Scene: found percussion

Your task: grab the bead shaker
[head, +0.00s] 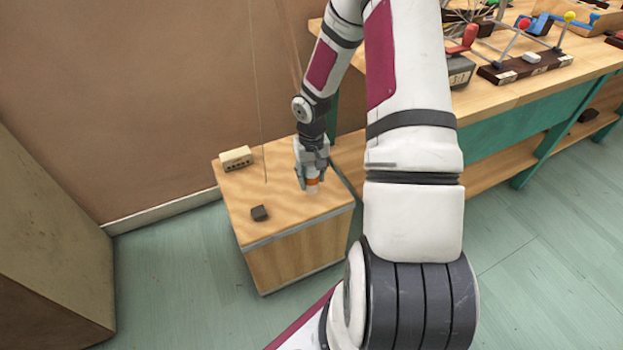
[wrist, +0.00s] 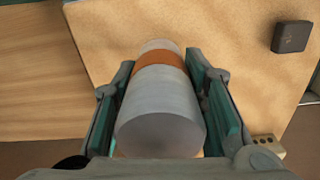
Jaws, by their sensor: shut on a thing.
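The bead shaker (wrist: 162,105) is a pale grey cylinder with an orange-brown band. In the wrist view it lies lengthwise between the two finger pads of my gripper (wrist: 166,90), which is shut on it.
The cabinet (head: 290,205) also bears a cream block with holes (head: 236,158) at the back left and a small dark block (head: 260,213) near the front left. A long workbench (head: 520,95) with several devices stands at the right. A box-like brown unit (head: 45,250) stands at the left.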

